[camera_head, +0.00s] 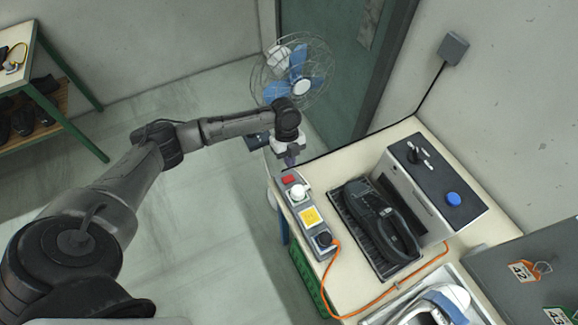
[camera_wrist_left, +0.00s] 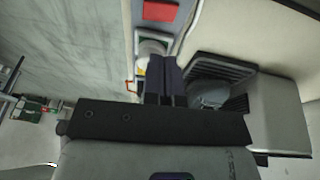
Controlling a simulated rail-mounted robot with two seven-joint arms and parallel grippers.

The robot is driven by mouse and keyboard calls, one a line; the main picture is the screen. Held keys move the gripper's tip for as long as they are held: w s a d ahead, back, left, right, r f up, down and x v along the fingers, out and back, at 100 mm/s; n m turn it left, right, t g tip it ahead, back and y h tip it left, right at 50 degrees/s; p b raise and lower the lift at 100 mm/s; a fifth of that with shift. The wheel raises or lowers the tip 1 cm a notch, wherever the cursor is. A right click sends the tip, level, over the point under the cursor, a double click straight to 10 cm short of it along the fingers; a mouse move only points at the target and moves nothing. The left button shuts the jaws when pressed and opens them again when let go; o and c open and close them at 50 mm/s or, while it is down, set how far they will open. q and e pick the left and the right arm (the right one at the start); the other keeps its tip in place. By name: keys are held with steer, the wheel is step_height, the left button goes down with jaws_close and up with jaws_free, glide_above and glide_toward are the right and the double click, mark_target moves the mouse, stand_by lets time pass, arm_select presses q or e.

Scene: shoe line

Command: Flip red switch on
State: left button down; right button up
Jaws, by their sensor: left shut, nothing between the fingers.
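The red switch (camera_head: 289,180) sits at the far end of a grey control box (camera_head: 294,206) on the cream table's left edge. In the left wrist view the red switch (camera_wrist_left: 160,11) is at the top, beyond the fingertips. My left gripper (camera_head: 290,161) hangs just beyond the red switch in the head view, seemingly apart from it. In the wrist view its dark fingers (camera_wrist_left: 160,62) are together and empty, partly covering the box. Whether the switch is on or off is too small to tell. My right gripper is not in view.
The box also carries a white knob (camera_head: 297,193), a yellow label (camera_head: 311,217) and a black plug with an orange cable (camera_head: 337,270). A dark shoe (camera_head: 376,215) lies on a black rack beside it. A machine (camera_head: 437,182) and a fan (camera_head: 297,75) stand nearby.

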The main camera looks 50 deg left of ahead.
arm_select(q)
steer(key=v, duration=0.7)
steer(key=shift+w, duration=0.3)
steer(key=shift+f, duration=0.1)
steer(key=shift+d, duration=0.1)
